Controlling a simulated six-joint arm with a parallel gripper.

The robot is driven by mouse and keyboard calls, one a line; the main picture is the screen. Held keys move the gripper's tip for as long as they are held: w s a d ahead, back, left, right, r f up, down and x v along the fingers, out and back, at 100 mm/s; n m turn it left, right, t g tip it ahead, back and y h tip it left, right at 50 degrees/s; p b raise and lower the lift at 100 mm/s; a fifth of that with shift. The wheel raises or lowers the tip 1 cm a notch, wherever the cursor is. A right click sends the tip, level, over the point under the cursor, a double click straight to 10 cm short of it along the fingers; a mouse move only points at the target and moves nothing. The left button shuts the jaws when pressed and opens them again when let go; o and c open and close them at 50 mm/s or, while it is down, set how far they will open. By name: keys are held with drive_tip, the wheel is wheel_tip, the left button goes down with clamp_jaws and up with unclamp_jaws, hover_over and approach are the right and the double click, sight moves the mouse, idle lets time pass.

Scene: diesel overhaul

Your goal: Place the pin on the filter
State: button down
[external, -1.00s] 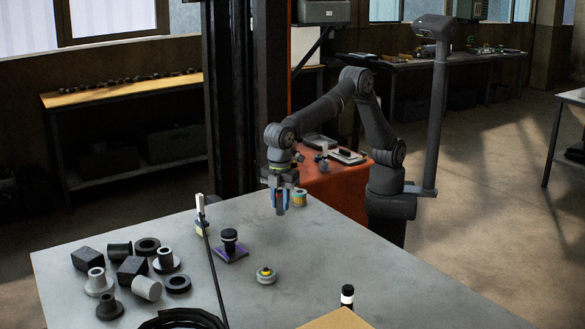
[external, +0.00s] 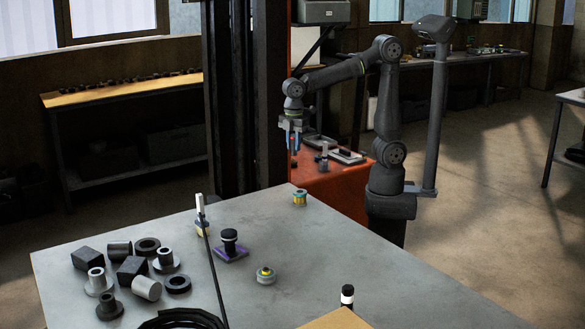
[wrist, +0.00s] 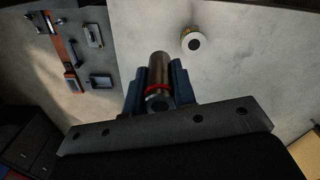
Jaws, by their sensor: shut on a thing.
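My gripper (external: 293,142) is raised behind the far edge of the grey table, in front of the dark column. In the wrist view its blue fingers (wrist: 160,90) are shut on a metallic cylindrical pin (wrist: 159,66) with a red ring. A short round piece with yellow and teal sides (external: 300,197) stands on the table's far corner, apart from and below the gripper. A round pale piece with a dark centre (wrist: 193,41), likely the same one, shows in the wrist view. I cannot tell for certain which piece is the filter.
A black-topped part on a purple plate (external: 230,244) and a yellow-topped round part (external: 265,275) stand mid-table. Several dark blocks and grey bushings (external: 132,270) crowd the left. The table's right side is mostly clear.

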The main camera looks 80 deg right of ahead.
drive_tip(key=s+d, duration=0.2)
drive_tip(key=d, duration=0.2)
hover_over(300, 192)
drive_tip(key=f, duration=0.7)
drive_tip(key=shift+d+f, duration=0.2)
drive_tip(key=shift+d, duration=0.05)
drive_tip(key=shift+w+f, duration=0.1)
drive_tip(key=shift+f, duration=1.9)
drive_tip(key=c, duration=1.2)
unclamp_jaws()
drive_tip(key=shift+f, duration=0.15)
